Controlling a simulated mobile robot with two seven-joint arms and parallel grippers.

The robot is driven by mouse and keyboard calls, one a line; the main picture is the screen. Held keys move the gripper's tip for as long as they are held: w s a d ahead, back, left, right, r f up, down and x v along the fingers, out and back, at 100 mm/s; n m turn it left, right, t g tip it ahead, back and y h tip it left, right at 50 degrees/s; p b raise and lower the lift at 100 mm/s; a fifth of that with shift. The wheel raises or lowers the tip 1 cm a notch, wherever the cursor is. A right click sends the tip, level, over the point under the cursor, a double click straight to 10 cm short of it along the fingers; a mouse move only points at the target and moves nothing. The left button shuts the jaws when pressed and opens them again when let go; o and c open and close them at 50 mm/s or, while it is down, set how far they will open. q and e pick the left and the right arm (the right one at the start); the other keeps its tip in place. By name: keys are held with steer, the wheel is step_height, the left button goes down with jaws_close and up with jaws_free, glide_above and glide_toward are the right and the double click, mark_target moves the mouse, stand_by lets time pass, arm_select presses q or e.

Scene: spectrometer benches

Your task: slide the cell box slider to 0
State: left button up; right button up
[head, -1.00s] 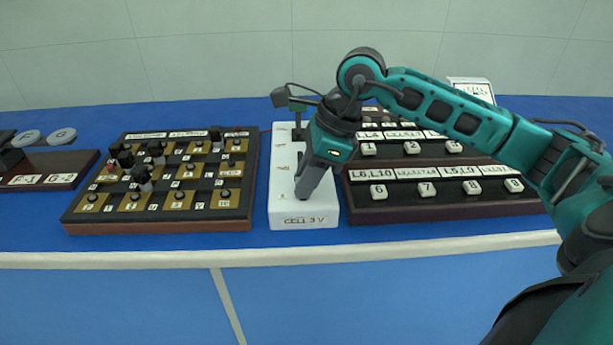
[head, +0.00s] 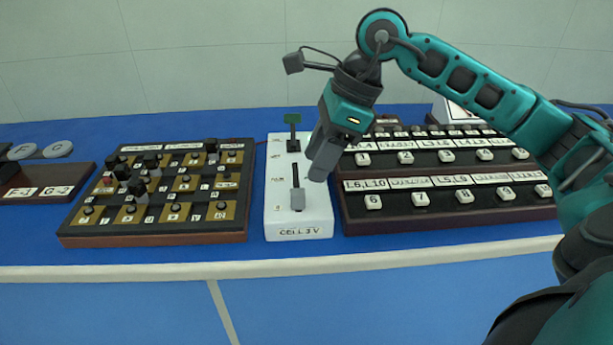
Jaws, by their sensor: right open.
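The cell box (head: 283,222) is a white box marked CELL 3 V on its front, standing on the blue bench. On its top is a grey slider (head: 297,198) in the near part of the box. A green-topped lever (head: 293,121) stands on a black base at the far end. Small printed labels run along the left of the top; I cannot read them. My right gripper (head: 318,172) hangs above the right edge of the box, up and to the right of the slider, apart from it. It is open and holds nothing. My left gripper is not in view.
A plug board (head: 70,227) with black knobs and brass blocks is left of the box. A dark key panel (head: 443,222) with white buttons is close on the right, under my right arm. A smaller panel (head: 88,182) lies far left. The bench's front edge is clear.

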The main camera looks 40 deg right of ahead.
steer(key=v, duration=0.5)
steer(key=shift+s+r, duration=0.1)
steer(key=shift+r, duration=0.05)
stand_by(0.3)
